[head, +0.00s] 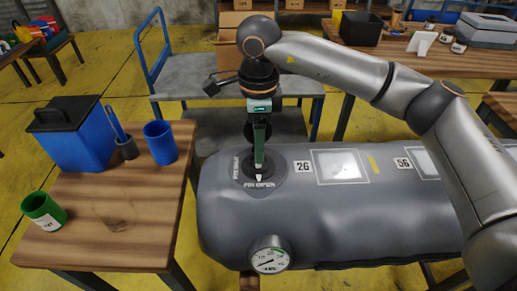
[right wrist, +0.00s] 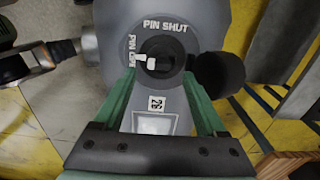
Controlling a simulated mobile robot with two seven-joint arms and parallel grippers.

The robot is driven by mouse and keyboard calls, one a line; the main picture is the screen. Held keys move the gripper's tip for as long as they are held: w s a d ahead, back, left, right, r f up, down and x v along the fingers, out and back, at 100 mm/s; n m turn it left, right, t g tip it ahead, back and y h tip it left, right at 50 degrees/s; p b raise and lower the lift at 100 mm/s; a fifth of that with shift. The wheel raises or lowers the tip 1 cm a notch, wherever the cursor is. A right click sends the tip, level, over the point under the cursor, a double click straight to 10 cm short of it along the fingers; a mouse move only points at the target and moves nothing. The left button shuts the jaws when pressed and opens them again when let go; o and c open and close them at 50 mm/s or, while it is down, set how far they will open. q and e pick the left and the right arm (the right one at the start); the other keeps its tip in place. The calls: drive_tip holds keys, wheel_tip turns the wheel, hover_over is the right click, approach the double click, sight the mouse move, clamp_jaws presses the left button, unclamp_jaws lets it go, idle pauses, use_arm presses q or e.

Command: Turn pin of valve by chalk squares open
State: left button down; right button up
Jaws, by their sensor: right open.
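The valve (head: 245,177) sits on top of a grey inflatable tube (head: 330,228), beside a white-outlined square (head: 342,166) and a "26" label. It shows in the right wrist view as a dark disc (right wrist: 174,50) with a small white pin (right wrist: 150,62). "PIN SHUT" and "PIN OPEN" are printed around it; the pin's white end points toward "PIN OPEN". My right gripper (head: 258,163) points down at the valve; it also shows in the right wrist view (right wrist: 160,74). Its fingers are open on either side of the pin, with visible gaps. My left gripper is out of view.
A pressure gauge (head: 270,255) is on the tube's near side. Another square (head: 428,162) with a "56" label is farther right. A wooden table (head: 110,220) at left carries a blue box (head: 68,140), a blue cup (head: 160,143) and a green cup (head: 42,210). A blue-handled cart (head: 190,75) stands behind.

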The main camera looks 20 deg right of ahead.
wheel_tip(320, 180, up, 9)
drive_tip(key=shift+f, duration=0.15)
drive_tip(key=shift+s, duration=0.1)
idle(0.4)
